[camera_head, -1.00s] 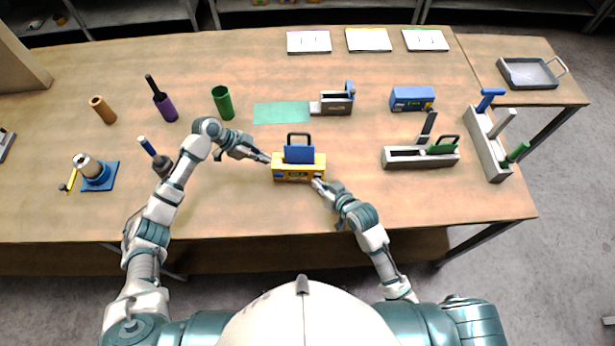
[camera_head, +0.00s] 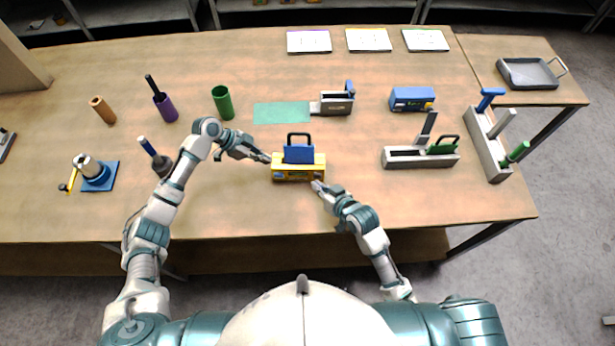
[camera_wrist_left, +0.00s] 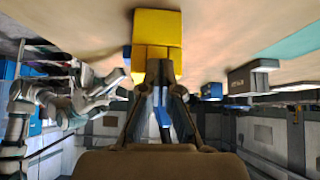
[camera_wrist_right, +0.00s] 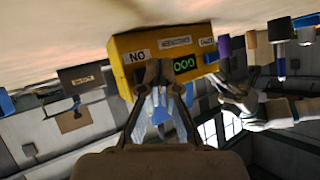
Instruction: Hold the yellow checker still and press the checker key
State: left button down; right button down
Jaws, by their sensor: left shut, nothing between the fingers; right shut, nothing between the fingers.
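The yellow checker (camera_head: 285,174) stands on the table in front of me, with a blue block with a dark handle (camera_head: 299,152) on top. My left gripper (camera_head: 267,158) is shut at the checker's left end. In the left wrist view its fingertips overlap the yellow end (camera_wrist_left: 157,28); contact is likely but not certain. My right gripper (camera_head: 316,184) is shut just in front of the checker's front right part. The right wrist view shows the checker's labelled front (camera_wrist_right: 130,45) with a lit green display (camera_wrist_right: 184,63). My fingers partly cover this face, and the key is not clearly visible.
A green mat (camera_head: 282,113) and a grey fixture (camera_head: 338,103) lie behind the checker. A grey tray with a green piece (camera_head: 400,158) and a blue box (camera_head: 411,98) are to the right. A dark blue-handled tool (camera_head: 161,164) stands near my left arm.

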jog(key=shift+s, duration=0.3)
jog(key=shift+s, duration=0.1)
jog(key=shift+s+a, duration=0.15)
jog(key=shift+s, duration=1.3)
jog(key=shift+s+a, duration=0.1)
jog(key=shift+s, duration=1.35)
jog(key=shift+r, duration=0.1)
